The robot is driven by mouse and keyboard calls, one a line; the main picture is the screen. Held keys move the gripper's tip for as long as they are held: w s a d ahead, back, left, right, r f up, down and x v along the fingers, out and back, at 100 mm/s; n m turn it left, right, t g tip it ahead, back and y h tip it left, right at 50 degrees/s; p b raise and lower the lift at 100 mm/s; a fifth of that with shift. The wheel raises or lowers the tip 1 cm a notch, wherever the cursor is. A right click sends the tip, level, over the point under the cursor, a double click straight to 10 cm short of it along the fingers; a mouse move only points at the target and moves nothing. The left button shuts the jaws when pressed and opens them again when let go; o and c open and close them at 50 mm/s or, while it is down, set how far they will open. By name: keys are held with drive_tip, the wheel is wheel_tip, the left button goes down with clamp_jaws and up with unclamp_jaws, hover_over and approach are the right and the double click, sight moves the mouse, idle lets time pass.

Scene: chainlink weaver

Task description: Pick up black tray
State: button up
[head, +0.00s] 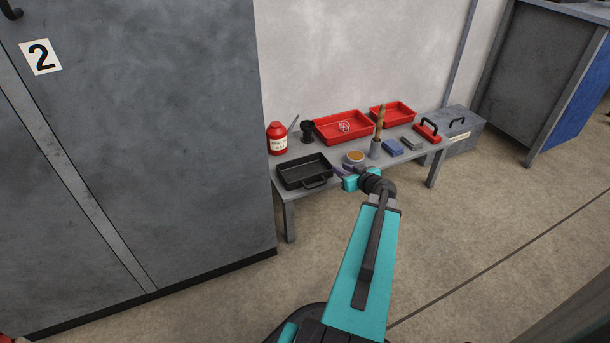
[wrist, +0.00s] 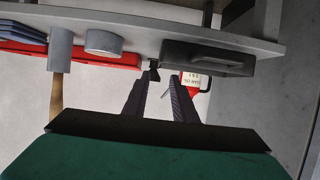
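The black tray (head: 303,172) is a shallow rectangular pan with a loop handle at its front side. It sits at the front left of a low grey bench (head: 289,197). In the wrist view, which is upside down, the black tray (wrist: 210,57) shows beyond and right of the fingertips. My gripper (head: 339,170) is just right of the tray in the head view, its fingers partly hidden. In the wrist view my gripper (wrist: 163,76) has two dark fingers apart with nothing between them.
A red bottle (head: 277,139) stands behind the tray. Red trays (head: 325,131), a round tin (head: 354,158), a grey cup with a wooden handle (head: 375,148) and blue blocks (head: 393,147) share the bench. A grey cabinet (head: 180,120) is close on the left. Floor in front is clear.

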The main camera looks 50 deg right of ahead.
drive_tip(key=b, duration=0.2)
approach(326, 160)
drive_tip(key=x, duration=0.4)
drive_tip(key=shift+d+f, duration=0.25)
drive_tip(key=shift+w+d+f, duration=0.1)
drive_tip(key=shift+w, duration=0.3)
drive_tip(key=shift+b+x, duration=0.65)
drive_tip(key=shift+x, duration=1.95)
clamp_jaws()
